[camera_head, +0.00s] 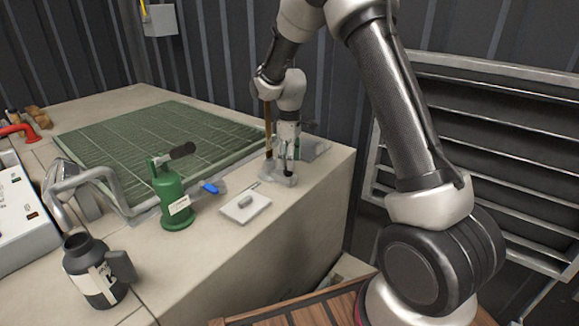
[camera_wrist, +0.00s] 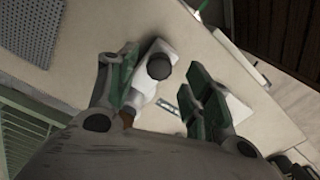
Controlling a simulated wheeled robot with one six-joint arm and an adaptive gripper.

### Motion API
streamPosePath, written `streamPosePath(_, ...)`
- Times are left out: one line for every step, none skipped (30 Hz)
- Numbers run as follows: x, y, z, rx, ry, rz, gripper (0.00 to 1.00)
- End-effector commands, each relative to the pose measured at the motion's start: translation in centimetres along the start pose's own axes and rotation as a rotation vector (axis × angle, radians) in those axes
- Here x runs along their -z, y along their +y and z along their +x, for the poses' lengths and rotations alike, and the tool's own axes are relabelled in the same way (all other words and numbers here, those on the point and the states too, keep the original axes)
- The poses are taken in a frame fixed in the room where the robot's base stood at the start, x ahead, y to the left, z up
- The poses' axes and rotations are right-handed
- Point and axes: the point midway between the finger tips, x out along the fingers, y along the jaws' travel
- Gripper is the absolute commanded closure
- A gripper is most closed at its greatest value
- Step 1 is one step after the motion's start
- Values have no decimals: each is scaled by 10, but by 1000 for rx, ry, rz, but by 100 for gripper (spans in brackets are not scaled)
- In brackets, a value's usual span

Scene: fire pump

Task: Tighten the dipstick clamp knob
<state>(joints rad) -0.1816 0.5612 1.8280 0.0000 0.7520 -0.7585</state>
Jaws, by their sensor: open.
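A pale grey clamp block (camera_head: 280,177) stands on the bench top near its right edge. In the wrist view the block (camera_wrist: 146,92) lies between my fingers, with a dark round knob (camera_wrist: 158,66) at its far end. My gripper (camera_head: 284,145) points down over the block; in the wrist view its two green-padded fingers (camera_wrist: 163,70) are apart, on either side of the knob, with visible gaps. A brown upright rod (camera_head: 268,128) stands beside my gripper, and I cannot tell whether it is the dipstick. Contact with the knob is not visible.
A flat plate with a grey handle (camera_head: 246,204), a blue piece (camera_head: 209,188) and a green pump-like body (camera_head: 172,198) stand left of the clamp. A dark jug (camera_head: 93,272) is at front left. A green grating (camera_head: 150,140) lies behind. A slatted metal frame (camera_head: 480,150) stands right.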

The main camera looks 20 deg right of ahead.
Motion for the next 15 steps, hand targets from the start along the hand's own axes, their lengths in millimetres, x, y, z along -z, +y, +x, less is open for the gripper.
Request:
streamPosePath(-1,-1,9,2,-2,0,50)
streamPosePath(-1,-1,13,2,-2,1,50)
streamPosePath(0,0,18,2,-2,1,50)
streamPosePath(0,0,21,1,-2,1,50)
streamPosePath(-1,0,24,2,-2,1,50)
streamPosePath(-1,-1,26,2,-2,1,50)
streamPosePath(-1,0,28,1,-1,1,50)
streamPosePath(0,0,29,1,-1,1,50)
streamPosePath(0,0,30,0,0,1,50)
streamPosePath(0,0,30,0,0,2,50)
streamPosePath(0,0,30,0,0,2,50)
streamPosePath(0,0,30,0,0,2,50)
streamPosePath(0,0,30,0,0,2,50)
streamPosePath(0,0,30,0,0,2,50)
streamPosePath(0,0,30,0,0,2,50)
